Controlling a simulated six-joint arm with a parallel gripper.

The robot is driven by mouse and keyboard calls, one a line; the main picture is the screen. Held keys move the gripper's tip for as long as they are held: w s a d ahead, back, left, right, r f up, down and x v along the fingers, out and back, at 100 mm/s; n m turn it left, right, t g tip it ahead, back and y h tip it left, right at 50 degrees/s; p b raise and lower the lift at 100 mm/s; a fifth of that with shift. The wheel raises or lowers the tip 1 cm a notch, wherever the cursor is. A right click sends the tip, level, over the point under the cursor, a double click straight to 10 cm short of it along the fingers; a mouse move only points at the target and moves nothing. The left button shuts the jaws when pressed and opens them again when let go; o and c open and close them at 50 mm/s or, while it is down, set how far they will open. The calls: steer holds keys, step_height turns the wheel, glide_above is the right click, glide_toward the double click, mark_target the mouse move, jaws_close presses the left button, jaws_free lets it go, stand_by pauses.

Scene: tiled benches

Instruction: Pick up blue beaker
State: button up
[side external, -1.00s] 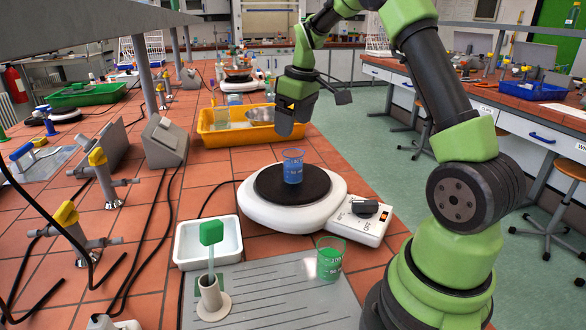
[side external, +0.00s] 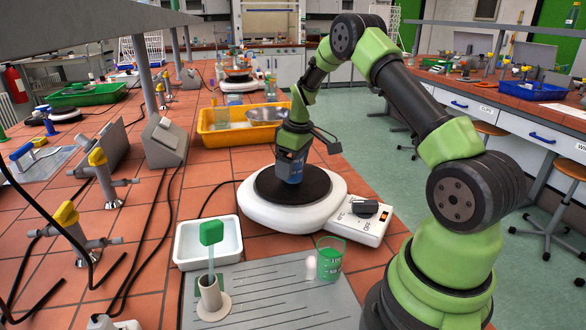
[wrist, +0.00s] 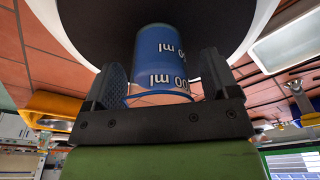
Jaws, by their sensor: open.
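The blue beaker (wrist: 160,62) stands on the black top of the white hotplate (side external: 256,208). In the side view only a lower part of the beaker (side external: 291,176) shows, because my gripper (side external: 291,163) covers the rest from above. In the wrist view the beaker lies between the two fingers of my gripper (wrist: 160,80), one finger on each side. The fingers are open, and a gap shows beside the beaker. Its "ml" marking faces the camera.
A green beaker (side external: 330,262) stands on the grey ridged mat (side external: 285,300) in front of the hotplate. A white tray (side external: 183,248) and a green-topped tool in a holder (side external: 211,285) are at left. A yellow tub (side external: 215,137) stands behind.

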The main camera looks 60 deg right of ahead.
steer(key=c, duration=1.1)
steer(key=shift+o, duration=0.2)
